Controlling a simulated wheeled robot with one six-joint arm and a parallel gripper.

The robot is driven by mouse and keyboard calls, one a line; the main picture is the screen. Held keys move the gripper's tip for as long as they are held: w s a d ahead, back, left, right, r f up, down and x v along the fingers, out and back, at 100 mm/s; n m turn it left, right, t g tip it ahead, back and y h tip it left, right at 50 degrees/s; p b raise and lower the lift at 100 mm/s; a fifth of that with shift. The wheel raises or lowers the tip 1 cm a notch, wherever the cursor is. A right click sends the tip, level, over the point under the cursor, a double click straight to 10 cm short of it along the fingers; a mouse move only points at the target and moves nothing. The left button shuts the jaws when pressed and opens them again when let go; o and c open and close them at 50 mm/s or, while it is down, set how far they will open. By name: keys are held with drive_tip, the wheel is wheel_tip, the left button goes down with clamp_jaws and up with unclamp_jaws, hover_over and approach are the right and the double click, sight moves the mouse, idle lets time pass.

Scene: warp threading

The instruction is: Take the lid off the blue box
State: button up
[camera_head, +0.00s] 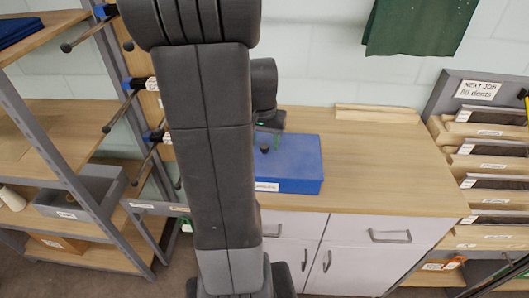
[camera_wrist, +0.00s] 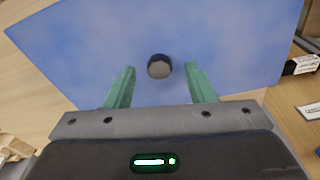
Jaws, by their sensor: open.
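The blue box (camera_head: 300,165) stands on the wooden counter with its lid on and a white label on its front. Its flat blue lid (camera_wrist: 225,45) fills most of the wrist view. A dark round knob (camera_wrist: 159,67) stands up from the lid; it also shows in the head view (camera_head: 265,149). My gripper (camera_wrist: 160,88) is open, with its green fingers apart and the knob in the gap between them, slightly beyond the tips in the picture. I see no finger touching the knob. In the head view my arm hides the left part of the box.
The wooden counter (camera_head: 380,160) is clear right of the box. A wooden strip (camera_head: 378,114) lies at its back by the wall. A rack of labelled slots (camera_head: 485,150) stands at the right, and shelves with a grey bin (camera_head: 85,195) at the left.

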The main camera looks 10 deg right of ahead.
drive_tip(key=shift+f, duration=0.5)
clamp_jaws()
